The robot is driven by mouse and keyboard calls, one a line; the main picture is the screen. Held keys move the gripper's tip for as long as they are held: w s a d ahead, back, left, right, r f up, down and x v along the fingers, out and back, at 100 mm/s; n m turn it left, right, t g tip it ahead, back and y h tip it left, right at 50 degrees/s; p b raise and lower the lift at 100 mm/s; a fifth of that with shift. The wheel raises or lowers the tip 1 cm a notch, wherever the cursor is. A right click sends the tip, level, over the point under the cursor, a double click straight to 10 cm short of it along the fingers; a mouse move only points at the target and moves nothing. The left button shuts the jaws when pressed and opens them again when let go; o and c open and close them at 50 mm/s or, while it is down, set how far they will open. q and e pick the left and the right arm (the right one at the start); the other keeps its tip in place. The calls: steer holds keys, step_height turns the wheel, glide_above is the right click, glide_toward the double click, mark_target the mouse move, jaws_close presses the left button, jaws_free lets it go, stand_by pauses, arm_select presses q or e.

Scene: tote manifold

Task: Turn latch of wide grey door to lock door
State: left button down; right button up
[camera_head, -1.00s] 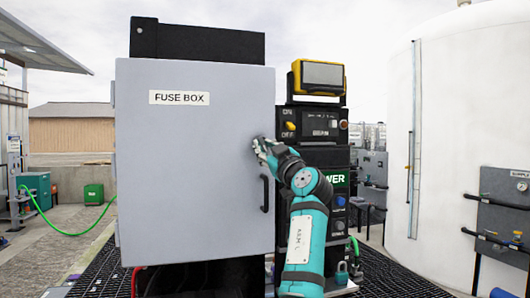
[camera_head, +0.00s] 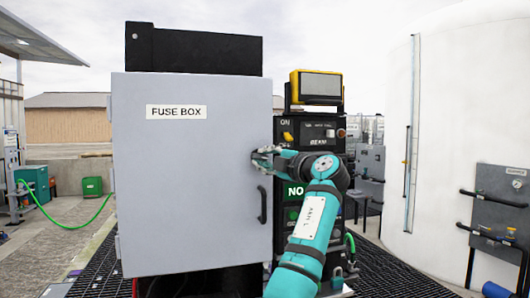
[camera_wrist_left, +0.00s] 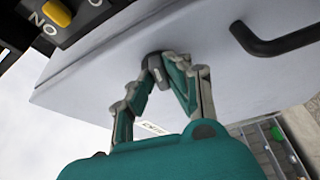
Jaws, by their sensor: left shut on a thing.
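The wide grey fuse box door (camera_head: 190,210) looks closed in the head view, with a black handle (camera_head: 262,205) at its right edge. My left gripper (camera_head: 262,156) is at the right edge of the door, above the handle. In the left wrist view, the left gripper (camera_wrist_left: 158,82) has its fingertips shut on a small dark grey latch (camera_wrist_left: 155,66) on the door face. The handle (camera_wrist_left: 285,40) is to the right of it there. In the head view my fingers hide most of the latch. My right gripper is not in view.
A black control panel (camera_head: 310,135) with a yellow-framed screen (camera_head: 316,88) on top stands right of the fuse box, partly behind my left arm. A white tank (camera_head: 460,110) and grey pipe panel (camera_head: 500,200) are further right. A green hose (camera_head: 75,232) lies at left.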

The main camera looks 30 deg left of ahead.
arm_select(q)
steer(key=shift+r+n+h+p, duration=0.3)
steer(key=shift+n+p, duration=0.3)
steer(key=shift+n, duration=0.4)
steer(key=shift+f, duration=0.1)
steer(key=c, duration=1.3)
jaws_free()
steer(key=shift+w+f, duration=0.1)
steer(key=v, duration=1.2)
